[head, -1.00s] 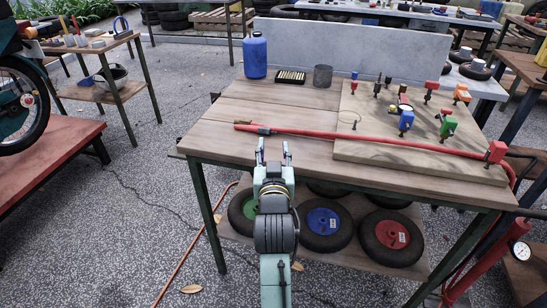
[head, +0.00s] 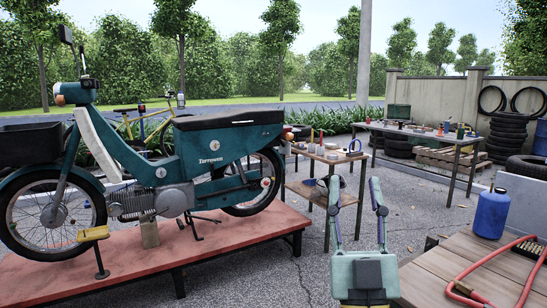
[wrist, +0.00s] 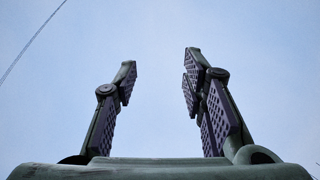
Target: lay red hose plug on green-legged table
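My gripper (head: 355,183) is raised with its two fingers pointing up. In the wrist view the fingers (wrist: 158,95) stand wide apart with only sky between them, so it is open and empty. The red hose (head: 484,264) lies bent on the wooden workbench (head: 425,279) at the lower right, cut off by the frame edge. Its near end (head: 462,289) looks dark and small; I cannot make out the plug clearly. A small wooden table (head: 318,157) with dark green-looking legs stands behind my gripper, with several small items on top and a lower shelf.
A teal moped (head: 180,165) stands on a red platform (head: 190,240) at the left. A blue canister (head: 491,213) stands on the workbench. A long table (head: 425,137) stands farther back. Grey paving is open between the small table and the workbench.

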